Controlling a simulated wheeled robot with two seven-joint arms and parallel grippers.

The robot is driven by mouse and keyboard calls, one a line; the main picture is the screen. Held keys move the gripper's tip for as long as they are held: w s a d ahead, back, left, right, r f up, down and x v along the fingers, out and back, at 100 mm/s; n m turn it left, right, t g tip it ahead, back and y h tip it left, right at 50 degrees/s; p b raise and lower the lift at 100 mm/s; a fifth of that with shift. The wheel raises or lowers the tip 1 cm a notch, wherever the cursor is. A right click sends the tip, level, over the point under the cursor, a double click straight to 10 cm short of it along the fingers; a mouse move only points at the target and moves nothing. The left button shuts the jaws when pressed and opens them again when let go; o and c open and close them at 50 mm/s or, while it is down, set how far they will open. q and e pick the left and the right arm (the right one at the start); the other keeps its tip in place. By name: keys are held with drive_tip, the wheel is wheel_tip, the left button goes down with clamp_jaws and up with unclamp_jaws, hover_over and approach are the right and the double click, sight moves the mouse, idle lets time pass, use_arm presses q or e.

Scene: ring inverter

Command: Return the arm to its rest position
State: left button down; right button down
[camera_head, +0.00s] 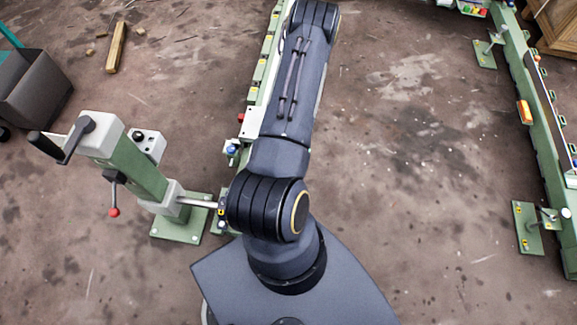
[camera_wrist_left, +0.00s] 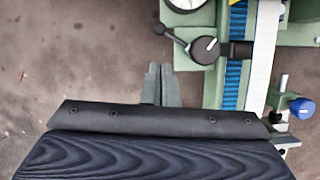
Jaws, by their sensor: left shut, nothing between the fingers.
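One of my arms (camera_head: 290,110), dark grey, stretches from my base at the bottom of the head view up to its top edge. No gripper shows in the head view. In the left wrist view my left gripper (camera_wrist_left: 161,72) is shut, with its narrow grey fingers together and nothing between them. It is left of a green machine (camera_wrist_left: 212,92) with a black-knobbed lever (camera_wrist_left: 186,42) and a blue strip (camera_wrist_left: 234,75). Whether the fingers touch anything below cannot be told. My right gripper is not in view.
A green crank stand (camera_head: 135,165) with a red-knobbed lever is left of my arm in the head view. A green conveyor (camera_head: 257,85) runs partly hidden behind the arm. A green rail (camera_head: 545,130) stands at the right. Bare floor (camera_head: 420,150) lies between.

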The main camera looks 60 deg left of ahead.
idle(0.4)
use_arm(q)
drive_tip(key=w+d+r+m+t, duration=0.1)
drive_tip(key=w+d+r+t, duration=0.2)
drive_tip(key=r, duration=0.6)
drive_tip(key=w+d+r, duration=0.3)
drive_tip(key=w+r, duration=0.1)
drive_tip(key=r, duration=0.5)
drive_tip(key=w+d+r+m+t, duration=0.1)
drive_tip(key=w+d+r+t, duration=0.2)
drive_tip(key=r, duration=0.6)
drive_tip(key=s+d+r+m+t+h, duration=0.1)
drive_tip(key=s+d+r+m+t, duration=0.3)
drive_tip(key=s+d+r, duration=0.9)
wheel_tip(320, 180, up, 28)
drive_tip(key=w+a+g+p, duration=0.1)
drive_tip(key=w+p, duration=0.1)
drive_tip(key=p, duration=2.5)
drive_tip(key=shift+w+a+r+m, duration=0.2)
drive_tip(key=shift+w+a+m, duration=0.1)
drive_tip(key=shift+m, duration=0.1)
